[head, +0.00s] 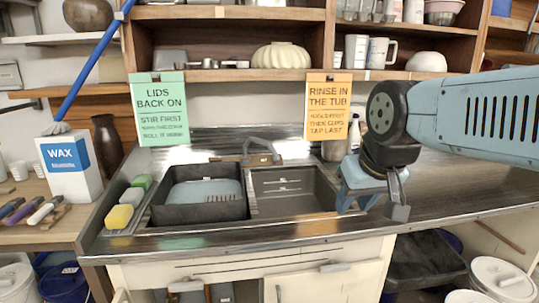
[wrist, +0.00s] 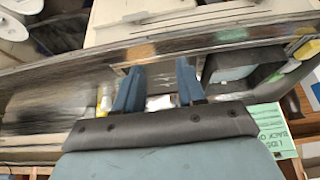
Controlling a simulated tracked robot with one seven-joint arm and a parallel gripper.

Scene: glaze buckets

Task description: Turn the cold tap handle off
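The grey tap (head: 259,148) stands behind the double sink, its spout arching over the divider. Its handles are too small to tell apart, so I cannot tell which is cold or how it is turned. My gripper (head: 372,207) is over the counter to the right of the right basin (head: 290,205), well apart from the tap. In the wrist view my gripper (wrist: 158,88) has its two blue fingers spread with nothing held between them. I cannot make out the tap there.
The left basin (head: 200,205) holds a blue-grey tub (head: 204,192). Sponges (head: 120,216) lie left of it. A green sign (head: 158,109) and an orange sign (head: 328,106) hang from the shelf above. A white bottle (head: 354,134) stands behind my gripper. The metal counter (head: 450,190) is clear to the right.

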